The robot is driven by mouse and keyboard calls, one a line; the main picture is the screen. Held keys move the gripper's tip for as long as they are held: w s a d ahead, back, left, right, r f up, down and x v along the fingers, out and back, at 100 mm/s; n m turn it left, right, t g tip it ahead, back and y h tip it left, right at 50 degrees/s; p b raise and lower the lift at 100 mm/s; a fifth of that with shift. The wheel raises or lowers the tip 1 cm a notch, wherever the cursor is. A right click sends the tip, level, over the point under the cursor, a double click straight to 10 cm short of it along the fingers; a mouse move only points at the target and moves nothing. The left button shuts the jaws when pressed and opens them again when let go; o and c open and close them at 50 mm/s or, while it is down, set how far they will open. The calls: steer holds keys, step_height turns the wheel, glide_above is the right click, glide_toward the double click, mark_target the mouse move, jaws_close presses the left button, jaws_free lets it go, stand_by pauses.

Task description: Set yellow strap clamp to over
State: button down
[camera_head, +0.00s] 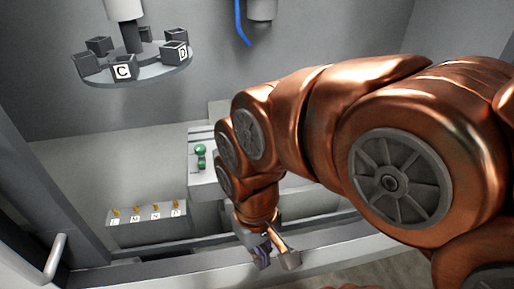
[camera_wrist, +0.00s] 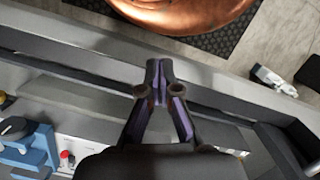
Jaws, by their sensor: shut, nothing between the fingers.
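Several small yellow levers (camera_head: 146,211) stand in a row on a pale ledge (camera_head: 150,236) with letter labels, low at the left in the head view. They are too small to tell which, if any, is the yellow strap clamp, or how it is set. My gripper (camera_head: 275,255) hangs near the booth's front sill, to the right of the ledge and well apart from the levers. In the wrist view my gripper (camera_wrist: 159,68) is shut, its fingertips together with nothing between them. No yellow clamp can be made out in the wrist view.
A round carousel (camera_head: 150,74) with lettered dark cubes hangs at upper left. A green knobbed part (camera_head: 200,157) stands on a grey block near the middle. A blue device (camera_wrist: 28,148) and red knob (camera_wrist: 67,156) show in the wrist view.

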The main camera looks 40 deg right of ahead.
steer(key=w+a+r+m+y+b, duration=0.1)
steer(key=w+r+m, duration=0.1)
steer(key=w, duration=0.4)
steer(key=w+a+r+m+y+b, duration=0.1)
steer(key=w+r+m+y, duration=0.15)
steer(key=w, duration=0.35)
steer(key=w+d+r+m+t+y+b, duration=0.1)
steer(key=w+d+r+m+y+b, duration=0.1)
steer(key=w+d+m, duration=0.6)
steer(key=w+d+f+m+t+b, duration=0.1)
steer(key=w+d+f+m, duration=0.1)
steer(key=d, duration=0.5)
steer(key=w+d+f+m+t+y, duration=0.1)
steer(key=w+d+f+m+t, duration=0.1)
steer(key=d, duration=0.6)
steer(key=w+d+f+m+t+y+b, duration=0.1)
steer(key=w+d+f+m, duration=0.1)
steer(key=d+m, duration=0.4)
steer(key=shift+w+d+y+b, duration=0.25)
steer(key=shift+w+d+b, duration=0.05)
steer(key=shift+w+d, duration=0.4)
steer(key=shift+a+r, duration=0.1)
steer(key=shift+a, duration=0.1)
steer(key=shift+p+x, duration=1.25)
steer(key=shift+x, duration=3.75)
steer(key=shift+w, duration=0.15)
